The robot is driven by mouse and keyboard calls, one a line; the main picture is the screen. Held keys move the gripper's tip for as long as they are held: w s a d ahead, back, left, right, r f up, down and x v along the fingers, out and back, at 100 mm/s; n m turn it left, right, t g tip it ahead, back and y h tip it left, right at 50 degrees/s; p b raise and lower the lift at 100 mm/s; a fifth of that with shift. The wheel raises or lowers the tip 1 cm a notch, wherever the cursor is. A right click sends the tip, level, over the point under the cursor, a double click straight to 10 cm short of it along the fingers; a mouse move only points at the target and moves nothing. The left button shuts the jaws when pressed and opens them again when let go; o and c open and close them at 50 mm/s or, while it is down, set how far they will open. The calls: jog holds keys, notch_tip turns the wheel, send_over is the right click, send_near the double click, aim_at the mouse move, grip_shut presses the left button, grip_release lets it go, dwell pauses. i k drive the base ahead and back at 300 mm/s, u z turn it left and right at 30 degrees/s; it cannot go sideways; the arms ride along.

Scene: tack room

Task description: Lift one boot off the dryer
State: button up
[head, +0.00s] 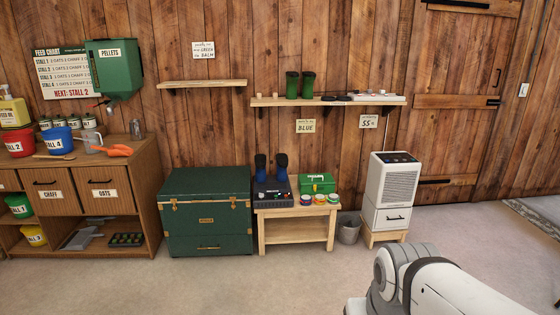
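Two dark blue boots, a left one (261,167) and a right one (281,167), stand side by side on a dark dryer (273,199). They look upside down, soles up, though they are small in the picture. The dryer has small coloured lights or buttons on its front and sits on the left part of a low wooden bench (297,240). My gripper is not in view. Only a white and grey part of my arm shows at the lower right, well in front of the bench.
A green toolbox (318,184) and several small tins stand on the bench, right of the dryer. A green trunk (208,222) is close on the left. A bin (348,230) and a white appliance (392,184) are right. A shelf (330,101) hangs above. The front floor is clear.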

aim_at(260, 159)
jog(key=u, duration=0.1)
jog(key=i, duration=1.55)
jog(key=u, duration=0.45)
jog(key=i, duration=2.9)
jog(key=u, duration=0.2)
